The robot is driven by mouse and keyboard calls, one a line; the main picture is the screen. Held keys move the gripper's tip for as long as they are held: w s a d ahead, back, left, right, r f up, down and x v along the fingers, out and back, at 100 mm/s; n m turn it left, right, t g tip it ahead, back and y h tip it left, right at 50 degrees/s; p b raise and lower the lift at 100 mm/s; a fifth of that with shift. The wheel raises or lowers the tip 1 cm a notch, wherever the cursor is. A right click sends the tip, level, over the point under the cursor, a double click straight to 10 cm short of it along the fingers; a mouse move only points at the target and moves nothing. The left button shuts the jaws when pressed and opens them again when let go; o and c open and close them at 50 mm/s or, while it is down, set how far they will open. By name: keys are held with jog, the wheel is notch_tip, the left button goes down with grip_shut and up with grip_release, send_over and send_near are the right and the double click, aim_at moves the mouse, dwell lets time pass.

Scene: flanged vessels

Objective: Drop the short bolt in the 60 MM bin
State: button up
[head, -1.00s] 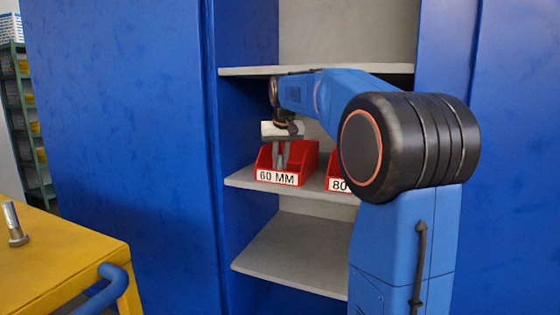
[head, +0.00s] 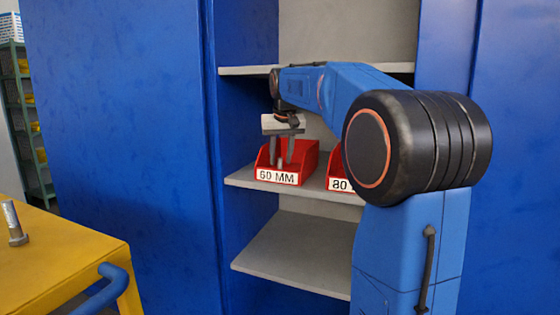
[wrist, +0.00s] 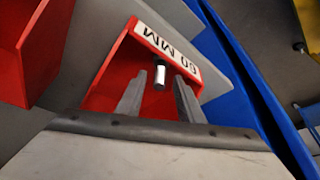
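The 60 MM bin (head: 277,177) is a red open bin with a white label on the cabinet's middle shelf. It also shows in the wrist view (wrist: 104,84), with its label upside down. My gripper (head: 281,162) points down over this bin, its two fingers spread apart. In the wrist view the gripper (wrist: 160,88) is open, and the short bolt (wrist: 160,78), with a pale end and a dark part, shows between the fingertips, apart from both. The bolt is within the bin's outline; I cannot tell if it rests on the floor of the bin.
The red 80 bin (head: 338,184) stands right of it, partly hidden by my arm. A shelf (head: 246,71) lies above my gripper and a lower shelf (head: 290,255) is empty. Another bolt (head: 13,223) stands on the yellow table (head: 60,255) at left.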

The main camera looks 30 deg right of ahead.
jog(key=s+a+f+n, duration=0.1)
jog(key=s+a+f, duration=0.3)
jog(key=s, duration=0.4)
jog(key=s+a+f, duration=0.3)
jog(key=s+a, duration=0.2)
jog(key=s, duration=0.4)
jog(key=s+a+f+n, duration=0.1)
jog(key=s+a+f, duration=0.3)
jog(key=s, duration=0.4)
jog(key=s+a+f+n, duration=0.1)
jog(key=s+a+f, duration=0.1)
jog(key=s+f, duration=0.4)
jog(key=s+a+f+n+y, duration=0.1)
jog(key=s+a+f, duration=0.2)
jog(key=s+f, duration=0.4)
jog(key=shift+s+f+t+y, duration=0.25)
jog(key=shift+f+t+y, duration=0.05)
jog(key=shift+f, duration=0.35)
